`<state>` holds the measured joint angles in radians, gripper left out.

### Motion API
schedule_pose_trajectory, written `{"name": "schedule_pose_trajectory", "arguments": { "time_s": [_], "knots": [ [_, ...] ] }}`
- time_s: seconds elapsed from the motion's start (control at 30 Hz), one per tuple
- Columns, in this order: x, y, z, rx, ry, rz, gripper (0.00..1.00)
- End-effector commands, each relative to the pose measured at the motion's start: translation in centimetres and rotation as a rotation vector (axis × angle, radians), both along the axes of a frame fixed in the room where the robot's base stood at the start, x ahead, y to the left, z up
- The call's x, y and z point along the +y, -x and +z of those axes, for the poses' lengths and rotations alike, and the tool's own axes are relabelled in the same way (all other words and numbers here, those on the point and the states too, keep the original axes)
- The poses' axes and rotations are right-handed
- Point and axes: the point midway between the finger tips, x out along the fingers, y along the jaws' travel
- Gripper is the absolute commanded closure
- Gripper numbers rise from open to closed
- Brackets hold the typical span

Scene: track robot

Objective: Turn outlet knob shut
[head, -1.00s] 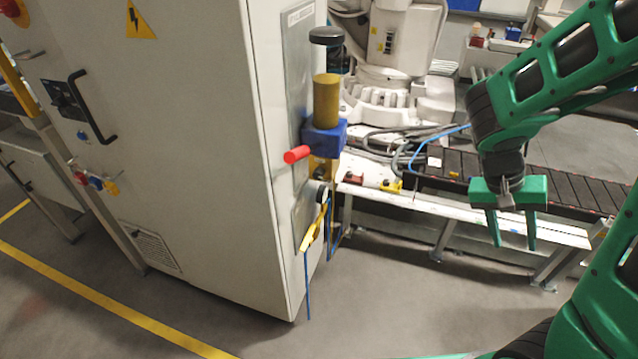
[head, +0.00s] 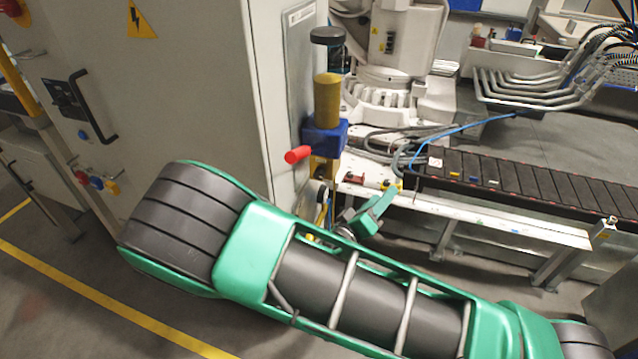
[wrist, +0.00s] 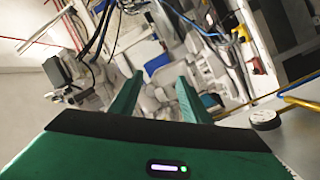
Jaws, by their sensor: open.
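A valve assembly is mounted on the side plate of the grey cabinet. In the head view it has a black round knob (head: 326,35) on top, an olive cylinder (head: 327,100), a blue block (head: 325,137) and a red handle (head: 298,155). No readable label shows which part is the outlet knob. My arm hides most of the lower fitting and its yellow part. My gripper (head: 368,215) is partly hidden behind my arm, right of and below the red handle. In the wrist view my gripper (wrist: 159,80) is open and empty. A round grey knob (wrist: 263,118) lies to its right, apart from the fingers.
The tall grey cabinet (head: 200,70) stands at left with a black door handle (head: 92,107). A white bench (head: 480,222) with a dark conveyor (head: 520,180) stands at right. Cables lie behind the valve. Grey floor is free below the bench.

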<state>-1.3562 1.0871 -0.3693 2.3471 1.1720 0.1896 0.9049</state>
Motion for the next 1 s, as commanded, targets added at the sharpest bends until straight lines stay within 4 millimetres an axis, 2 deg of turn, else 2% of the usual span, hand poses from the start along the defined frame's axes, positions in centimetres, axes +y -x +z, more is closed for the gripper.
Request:
{"name": "schedule_pose_trajectory", "arguments": {
  "time_s": [0.03,0.2,0.3,0.4,0.53,0.67,1.0],
  "knots": [
    [2.7,0.2,-0.5,-0.030,0.038,0.089,0.57],
    [10.2,1.4,-1.5,-0.123,0.115,0.345,0.57],
    [13.5,2.4,-2.0,-0.159,0.144,0.457,0.57],
    [15.5,3.2,-2.4,-0.180,0.161,0.530,0.57],
    [16.6,3.5,-2.6,-0.193,0.169,0.571,0.57],
    [16.7,2.5,-2.4,-0.194,0.169,0.576,0.57],
    [16.0,-3.2,-1.1,-0.194,0.167,0.572,0.57]
  ]
}}
